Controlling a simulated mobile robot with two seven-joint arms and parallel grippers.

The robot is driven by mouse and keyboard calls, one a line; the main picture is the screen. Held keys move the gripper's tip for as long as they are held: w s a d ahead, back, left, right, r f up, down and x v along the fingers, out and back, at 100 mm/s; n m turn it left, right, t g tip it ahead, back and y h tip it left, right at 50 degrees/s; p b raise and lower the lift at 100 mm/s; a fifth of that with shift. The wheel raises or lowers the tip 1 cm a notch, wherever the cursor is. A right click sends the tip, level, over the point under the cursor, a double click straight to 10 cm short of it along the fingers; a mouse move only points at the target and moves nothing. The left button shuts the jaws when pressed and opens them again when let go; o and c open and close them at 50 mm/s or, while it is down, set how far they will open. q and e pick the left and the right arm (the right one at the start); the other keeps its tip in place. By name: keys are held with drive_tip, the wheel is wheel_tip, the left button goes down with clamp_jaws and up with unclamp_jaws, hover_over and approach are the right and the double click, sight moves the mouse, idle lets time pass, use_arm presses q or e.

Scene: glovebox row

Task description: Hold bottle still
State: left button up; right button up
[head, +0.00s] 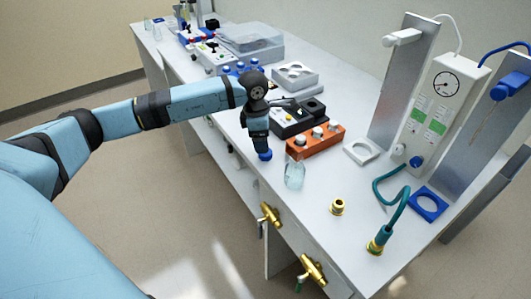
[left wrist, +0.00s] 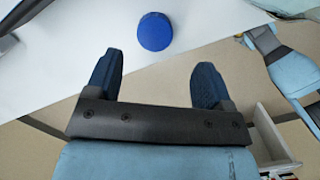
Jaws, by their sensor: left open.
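A round blue cap (head: 265,155) shows just below my left gripper (head: 259,137), near the table's front edge. In the left wrist view the blue cap (left wrist: 155,31) lies beyond the fingertips, roughly centred between them and apart from both. My left gripper (left wrist: 154,75) is open, with nothing between its dark blue fingers. Whether a bottle stands under the cap is hidden. A clear glass bottle (head: 294,173) stands upright on the table, right of my left gripper and apart from it. My right gripper is not in view.
An orange rack (head: 316,140) with white-topped items stands behind the clear bottle. A black device (head: 293,117) is beyond it. Brass taps (head: 270,214) stick out from the front edge. A gauge panel (head: 436,100) stands at right. Bare table lies between bottle and brass fitting (head: 338,207).

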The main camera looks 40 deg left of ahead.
use_arm(q)
drive_tip(key=shift+f, duration=0.35)
drive_tip(key=f, duration=0.3)
drive_tip(key=w+f, duration=0.1)
drive_tip(key=f, duration=0.1)
drive_tip(key=shift+d+p, duration=0.25)
drive_tip(key=shift+p, duration=0.05)
drive_tip(key=c, duration=1)
wheel_tip(320, 180, up, 20)
drive_tip(key=shift+b, duration=0.35)
